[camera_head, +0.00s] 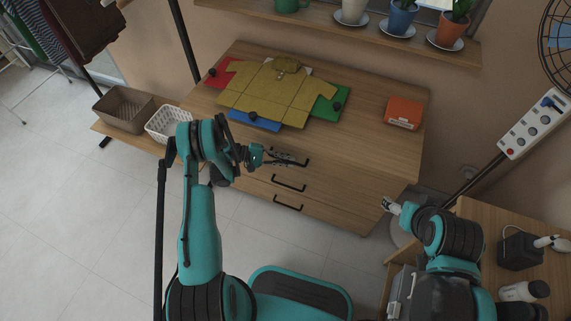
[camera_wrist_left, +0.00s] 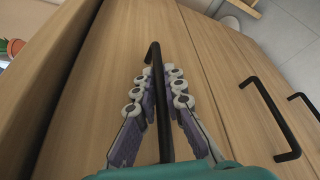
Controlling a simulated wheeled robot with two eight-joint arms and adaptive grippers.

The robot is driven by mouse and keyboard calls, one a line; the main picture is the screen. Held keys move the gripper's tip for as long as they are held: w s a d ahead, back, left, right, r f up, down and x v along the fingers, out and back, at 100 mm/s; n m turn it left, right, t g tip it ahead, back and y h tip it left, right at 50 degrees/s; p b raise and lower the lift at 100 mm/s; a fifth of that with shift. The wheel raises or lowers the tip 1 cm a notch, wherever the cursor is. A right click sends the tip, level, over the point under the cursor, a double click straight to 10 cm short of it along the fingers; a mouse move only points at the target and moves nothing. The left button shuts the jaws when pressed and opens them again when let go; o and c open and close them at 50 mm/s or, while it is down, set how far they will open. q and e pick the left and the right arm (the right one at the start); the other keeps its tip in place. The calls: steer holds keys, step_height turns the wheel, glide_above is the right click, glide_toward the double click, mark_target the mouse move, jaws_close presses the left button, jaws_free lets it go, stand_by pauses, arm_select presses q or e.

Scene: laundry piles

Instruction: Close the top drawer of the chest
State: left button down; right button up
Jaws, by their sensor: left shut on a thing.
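The wooden chest (camera_head: 385,150) stands against the wall, its front facing me. The top drawer (camera_wrist_left: 100,95) looks flush or nearly flush with the front; a small gap is hard to judge. Its black bar handle (camera_wrist_left: 154,58) lies between the fingers of my left gripper (camera_head: 283,158). In the left wrist view, the left gripper (camera_wrist_left: 158,85) is shut around this handle, with a finger on each side. My right gripper (camera_head: 390,206) is off to the right of the chest, away from the drawers; whether it is open is unclear.
Two lower handles (camera_head: 288,184) sit below. Baskets (camera_head: 125,108) stand at left. A side table (camera_head: 485,225) is at right. Floor in front is open.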

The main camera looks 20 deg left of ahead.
arm_select(q)
steer(key=shift+w, duration=0.45)
steer(key=c, duration=1.9)
jaws_free()
steer(key=shift+w, duration=0.1)
steer(key=v, duration=1.2)
